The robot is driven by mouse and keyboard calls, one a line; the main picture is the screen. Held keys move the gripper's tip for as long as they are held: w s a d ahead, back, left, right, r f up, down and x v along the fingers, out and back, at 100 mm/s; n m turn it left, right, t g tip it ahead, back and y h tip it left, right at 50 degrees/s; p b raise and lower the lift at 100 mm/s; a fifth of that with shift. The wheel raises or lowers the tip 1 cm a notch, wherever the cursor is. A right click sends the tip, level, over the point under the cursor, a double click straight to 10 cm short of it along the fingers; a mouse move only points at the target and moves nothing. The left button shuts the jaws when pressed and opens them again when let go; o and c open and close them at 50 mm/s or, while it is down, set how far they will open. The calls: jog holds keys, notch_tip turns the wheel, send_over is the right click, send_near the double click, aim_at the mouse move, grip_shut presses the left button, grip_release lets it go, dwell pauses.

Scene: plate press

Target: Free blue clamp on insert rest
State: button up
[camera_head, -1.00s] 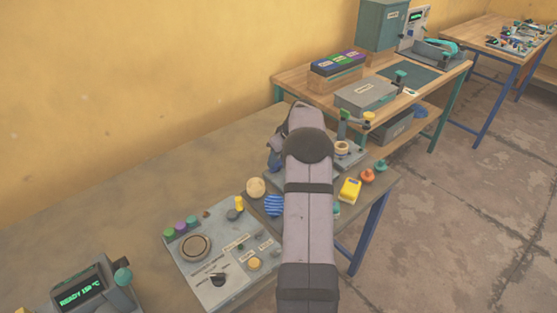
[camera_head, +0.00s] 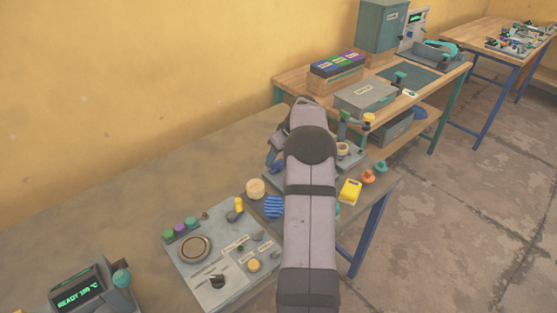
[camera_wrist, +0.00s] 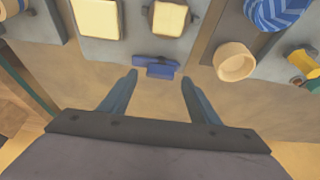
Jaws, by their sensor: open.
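The blue clamp (camera_wrist: 157,67) is a short dark blue bar at the near edge of a grey plate in the wrist view. This plate (camera_wrist: 130,47), which looks like the insert rest, carries a cream square insert (camera_wrist: 170,20) with brown pieces at its edges. My gripper (camera_wrist: 159,79) is open and empty. Its two fingers are spread to the left and right of the clamp, with their tips just short of it. I cannot tell whether they are level with the clamp. In the head view my arm hides most of this area.
Another cream square (camera_wrist: 97,18) lies left of the insert. A control panel (camera_head: 218,262) and a yellow block (camera_head: 349,191) flank my arm in the head view.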

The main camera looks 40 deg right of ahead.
jog(key=b+v, duration=0.1)
jog(key=v, duration=0.4)
jog(key=shift+s+r, duration=0.1)
jog(key=shift+r, duration=0.1)
jog(key=s+a+r+g+p, duration=0.1)
jog(key=s+a, duration=0.2)
jog(key=a, duration=0.8)
jog(key=s+a+g+p, duration=0.1)
jog(key=s+a, duration=0.2)
jog(key=a, duration=0.9)
jog(key=s+a+f+g+p, duration=0.1)
jog(key=s+a, duration=0.6)
jog(key=s, duration=0.2)
jog(key=s+a+f+g+p, duration=0.1)
jog(key=s+a, duration=0.6)
jog(key=s, duration=0.3)
jog(key=shift+s+f, duration=0.3)
